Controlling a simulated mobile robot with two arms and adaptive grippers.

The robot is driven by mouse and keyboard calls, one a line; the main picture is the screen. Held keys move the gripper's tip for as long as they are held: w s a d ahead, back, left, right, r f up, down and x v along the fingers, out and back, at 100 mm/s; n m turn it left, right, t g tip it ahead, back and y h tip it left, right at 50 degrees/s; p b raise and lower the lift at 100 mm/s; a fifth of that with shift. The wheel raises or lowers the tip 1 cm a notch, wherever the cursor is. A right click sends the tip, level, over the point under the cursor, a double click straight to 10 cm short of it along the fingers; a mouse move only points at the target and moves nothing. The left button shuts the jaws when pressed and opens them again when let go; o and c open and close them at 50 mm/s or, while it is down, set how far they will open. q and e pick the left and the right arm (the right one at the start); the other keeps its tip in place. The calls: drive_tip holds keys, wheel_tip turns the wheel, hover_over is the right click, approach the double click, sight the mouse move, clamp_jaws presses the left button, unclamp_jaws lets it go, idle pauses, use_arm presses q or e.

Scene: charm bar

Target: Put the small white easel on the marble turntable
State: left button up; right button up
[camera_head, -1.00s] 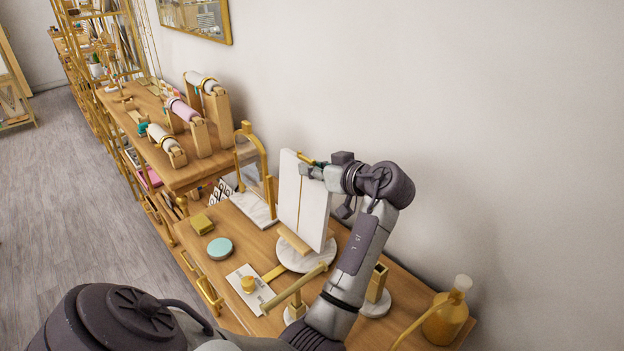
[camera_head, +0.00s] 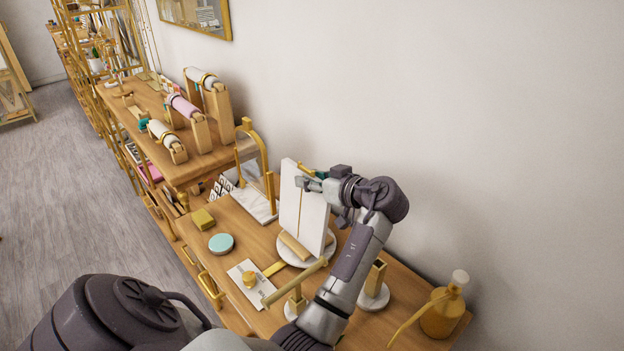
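The small white easel (camera_head: 304,212), a tall white panel with a wooden ledge, stands nearly upright over the marble turntable (camera_head: 327,249). The turntable is a round white marbled disc on the wooden table. The easel's lower end overlaps the disc in the head view; I cannot tell whether it touches or hovers just above. The other finger is mostly hidden. My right gripper is out of view.
A marble-based brass stand (camera_head: 264,170) is close behind the easel. In front are a brass T-bar stand (camera_head: 295,288), a card (camera_head: 247,285) and a teal round tin (camera_head: 221,244). A wooden holder (camera_head: 375,279) and an amber bottle (camera_head: 443,314) are to the right. The wall bounds the table's far side.

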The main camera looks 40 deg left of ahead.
use_arm(q)
drive_tip(key=shift+r, duration=0.1)
drive_tip(key=shift+d, duration=0.35)
drive_tip(key=b+v, duration=0.2)
drive_tip(key=v, duration=0.4)
drive_tip(key=shift+d+r+b, duration=0.25)
drive_tip(key=shift+d+b, duration=0.1)
drive_tip(key=shift+r, duration=0.1)
